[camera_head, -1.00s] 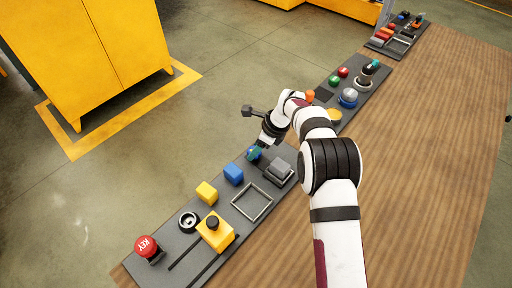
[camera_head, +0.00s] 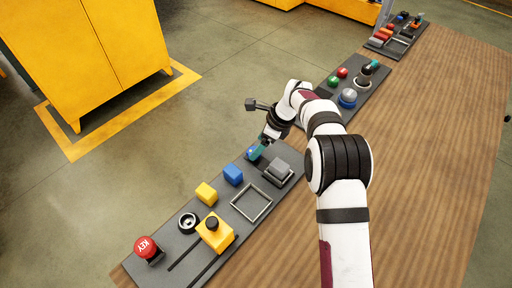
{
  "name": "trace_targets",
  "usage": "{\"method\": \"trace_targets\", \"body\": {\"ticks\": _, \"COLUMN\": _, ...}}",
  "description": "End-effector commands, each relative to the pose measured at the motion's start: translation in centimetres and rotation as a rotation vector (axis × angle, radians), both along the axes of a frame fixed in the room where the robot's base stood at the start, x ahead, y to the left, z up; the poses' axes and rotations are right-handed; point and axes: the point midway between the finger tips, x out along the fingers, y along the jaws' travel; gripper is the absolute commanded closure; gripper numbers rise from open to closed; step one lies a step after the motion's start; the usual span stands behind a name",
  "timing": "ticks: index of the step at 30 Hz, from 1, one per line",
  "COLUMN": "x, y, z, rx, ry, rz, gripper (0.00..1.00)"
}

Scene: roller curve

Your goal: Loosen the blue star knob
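The blue star knob (camera_head: 250,152) is on the near grey panel, at its far end past the blue block. It is small here and partly hidden by my gripper. My gripper (camera_head: 258,152) comes down from above, with its teal fingertips at the knob and overlapping it in this view. I cannot tell whether the fingers are closed on the knob or only beside it.
The near panel (camera_head: 163,253) also carries a blue block (camera_head: 233,174), a yellow block (camera_head: 206,193), a grey block (camera_head: 279,169), a square frame (camera_head: 251,202), a yellow slider block (camera_head: 215,233) and a red KEY button (camera_head: 147,247). More panels stand beyond along the wooden table (camera_head: 420,180).

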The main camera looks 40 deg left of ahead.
Motion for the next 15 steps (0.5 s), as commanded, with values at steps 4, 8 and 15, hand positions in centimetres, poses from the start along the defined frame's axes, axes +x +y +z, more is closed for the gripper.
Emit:
{"method": "trace_targets", "body": {"ticks": 4, "x": 0.8, "y": -1.7, "z": 4.7, "rx": 0.004, "ry": -0.004, "rz": -0.002, "gripper": 0.16}}
{"method": "trace_targets", "body": {"ticks": 8, "x": 1.4, "y": -3.1, "z": 8.3, "rx": 0.002, "ry": -0.003, "rz": -0.001, "gripper": 0.16}}
{"method": "trace_targets", "body": {"ticks": 15, "x": 1.9, "y": -4.4, "z": 11.5, "rx": 0.002, "ry": -0.002, "rz": 0.0, "gripper": 0.16}}
